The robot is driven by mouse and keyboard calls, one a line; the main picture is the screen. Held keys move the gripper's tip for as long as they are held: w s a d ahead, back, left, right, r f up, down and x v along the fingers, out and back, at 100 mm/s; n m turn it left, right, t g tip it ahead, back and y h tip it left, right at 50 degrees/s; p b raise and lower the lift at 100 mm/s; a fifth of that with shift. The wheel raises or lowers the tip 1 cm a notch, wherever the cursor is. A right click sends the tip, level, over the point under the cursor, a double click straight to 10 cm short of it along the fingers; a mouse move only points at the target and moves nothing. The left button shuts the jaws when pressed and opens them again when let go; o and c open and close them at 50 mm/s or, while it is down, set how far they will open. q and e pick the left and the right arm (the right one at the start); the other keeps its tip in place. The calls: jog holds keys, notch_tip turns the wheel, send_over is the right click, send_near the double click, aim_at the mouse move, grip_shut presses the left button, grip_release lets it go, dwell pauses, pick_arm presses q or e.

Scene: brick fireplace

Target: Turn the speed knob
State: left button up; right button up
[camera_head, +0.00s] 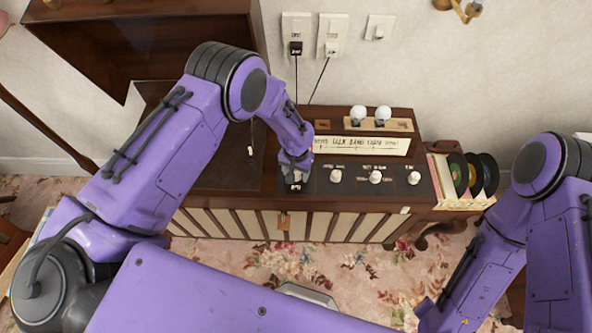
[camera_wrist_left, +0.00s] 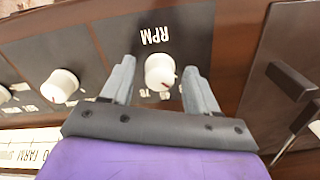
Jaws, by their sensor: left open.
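The speed knob (camera_wrist_left: 159,70) is a round white knob on a dark panel. The letters RPM stand upside down beside it in the left wrist view, and a small red mark shows on its edge. My left gripper (camera_wrist_left: 158,82) is open, with one grey finger on each side of the knob and a visible gap on both sides. In the head view my left gripper (camera_head: 296,172) is at the left end of the knob row and largely hides this knob. My right arm shows at the right, but its gripper is out of view.
More white knobs (camera_head: 336,175) sit to the right on the wooden cabinet (camera_head: 420,190). Behind them are a lettered cream panel (camera_head: 362,145) and two white bulbs (camera_head: 384,113). Records (camera_head: 472,175) stand at the right end. A dark lid or deck (camera_head: 235,165) lies to the left.

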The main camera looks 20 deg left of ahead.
pick_arm(q)
jog(key=c, duration=1)
jog(key=shift+c, duration=0.2)
jog(key=shift+m, duration=0.3)
jog(key=m+b, duration=0.1)
jog(key=m, duration=0.2)
jog(key=shift+f+b, duration=0.1)
jog(key=shift+b, duration=0.3)
jog(key=shift+m+b, duration=0.6)
jog(key=shift+m, duration=1.9)
jog(key=o, duration=1)
jog(key=shift+o, duration=0.2)
